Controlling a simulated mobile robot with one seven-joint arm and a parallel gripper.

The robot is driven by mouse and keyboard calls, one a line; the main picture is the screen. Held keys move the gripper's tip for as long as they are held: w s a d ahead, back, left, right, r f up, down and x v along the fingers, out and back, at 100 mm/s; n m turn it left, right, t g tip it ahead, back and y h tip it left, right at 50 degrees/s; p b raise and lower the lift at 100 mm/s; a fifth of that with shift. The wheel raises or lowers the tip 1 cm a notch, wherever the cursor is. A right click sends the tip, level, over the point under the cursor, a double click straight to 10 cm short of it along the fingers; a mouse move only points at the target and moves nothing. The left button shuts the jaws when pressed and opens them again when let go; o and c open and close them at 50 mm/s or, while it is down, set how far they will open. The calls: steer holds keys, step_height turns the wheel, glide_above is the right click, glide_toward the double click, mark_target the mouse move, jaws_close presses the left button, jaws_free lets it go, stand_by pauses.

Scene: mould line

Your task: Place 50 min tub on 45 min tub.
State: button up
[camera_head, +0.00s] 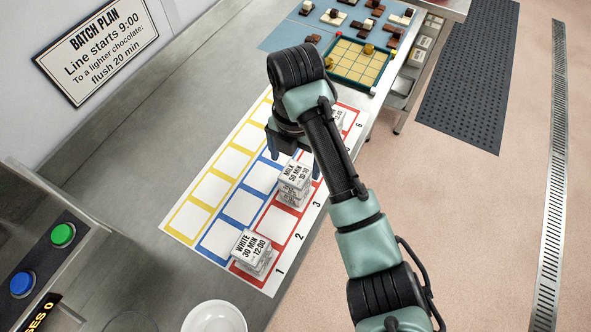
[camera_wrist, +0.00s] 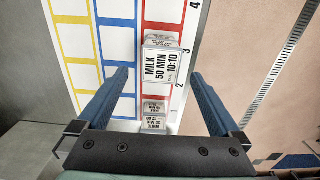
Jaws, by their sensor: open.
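The 50 min tub (camera_head: 296,173), labelled MILK 50 MIN 10:10, sits on top of a small stack in the red row at square 3. It also shows in the wrist view (camera_wrist: 161,65), between the fingers' lines. Below it in the head view is another clear tub (camera_head: 290,193) with a label too small to read, so I cannot tell whether it is the 45 min tub. My gripper (camera_head: 294,163) is open and empty, just above and beside the stack; the wrist view shows its two blue fingers (camera_wrist: 159,76) apart, one on each side.
A WHITE 30 MIN 12:00 tub stack (camera_head: 252,252) stands on red square 1. Another tub (camera_head: 338,119) stands farther along the red row, partly behind my arm. Red square 2 and the visible blue and yellow squares are empty. A white bowl (camera_head: 214,317) is at the front.

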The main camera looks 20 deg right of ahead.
mark_target(296, 173)
step_height(296, 173, up, 6)
steer(key=p, duration=0.3)
steer(key=shift+r, duration=0.25)
